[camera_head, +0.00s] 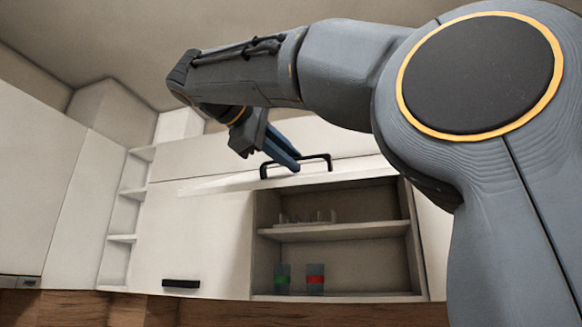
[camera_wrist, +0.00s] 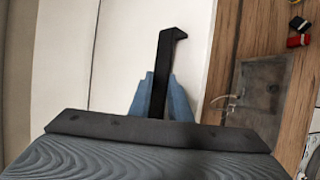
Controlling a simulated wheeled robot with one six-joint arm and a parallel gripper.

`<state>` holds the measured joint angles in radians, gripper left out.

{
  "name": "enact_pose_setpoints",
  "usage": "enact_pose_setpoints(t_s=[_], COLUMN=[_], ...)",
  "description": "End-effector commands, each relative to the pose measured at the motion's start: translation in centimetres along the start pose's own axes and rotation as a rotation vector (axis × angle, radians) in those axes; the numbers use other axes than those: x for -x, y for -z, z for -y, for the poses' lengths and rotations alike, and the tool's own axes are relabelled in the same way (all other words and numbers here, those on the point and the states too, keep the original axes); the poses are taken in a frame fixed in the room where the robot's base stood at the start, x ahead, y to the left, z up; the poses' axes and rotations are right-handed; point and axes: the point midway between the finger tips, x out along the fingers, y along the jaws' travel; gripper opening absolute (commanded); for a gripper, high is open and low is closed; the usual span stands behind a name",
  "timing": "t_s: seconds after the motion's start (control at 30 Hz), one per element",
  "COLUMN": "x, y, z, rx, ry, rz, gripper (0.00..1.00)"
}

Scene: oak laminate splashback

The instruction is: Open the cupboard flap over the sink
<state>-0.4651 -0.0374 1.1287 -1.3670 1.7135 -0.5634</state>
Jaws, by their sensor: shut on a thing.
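The white cupboard flap (camera_head: 225,185) is swung up and shows almost edge-on above the open compartment (camera_head: 335,215). Its black bar handle (camera_head: 318,157) stands on the panel's upper side in the head view. My gripper (camera_head: 290,163) is shut on this handle with its blue fingers. In the wrist view the handle (camera_wrist: 168,55) runs between the fingertips of my gripper (camera_wrist: 161,95), against the flap's white face (camera_wrist: 125,60). The sink (camera_wrist: 258,95) with its tap shows to the right in the wrist view. The part of the handle between the fingers is partly hidden.
The compartment has a middle shelf (camera_head: 335,232) with a rack-like item, and a green-banded cup (camera_head: 282,279) and red-banded cup (camera_head: 315,279) below. A closed white door (camera_head: 190,235) with a black handle (camera_head: 181,284) is left. Red and black items (camera_wrist: 298,40) lie on the wooden counter.

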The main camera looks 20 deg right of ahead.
Motion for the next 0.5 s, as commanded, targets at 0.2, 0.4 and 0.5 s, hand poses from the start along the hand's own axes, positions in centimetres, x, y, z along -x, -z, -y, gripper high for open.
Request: enact_pose_setpoints(t_s=[0.2, 0.4, 0.5], x=[0.08, 0.04, 0.05], y=[0.00, 0.02, 0.01], z=[-0.52, -0.48, -0.43], rx=[-0.003, -0.003, -0.002], ry=[-0.008, -0.008, -0.007], rz=[-0.001, -0.001, 0.000], gripper=[0.00, 0.00, 0.30])
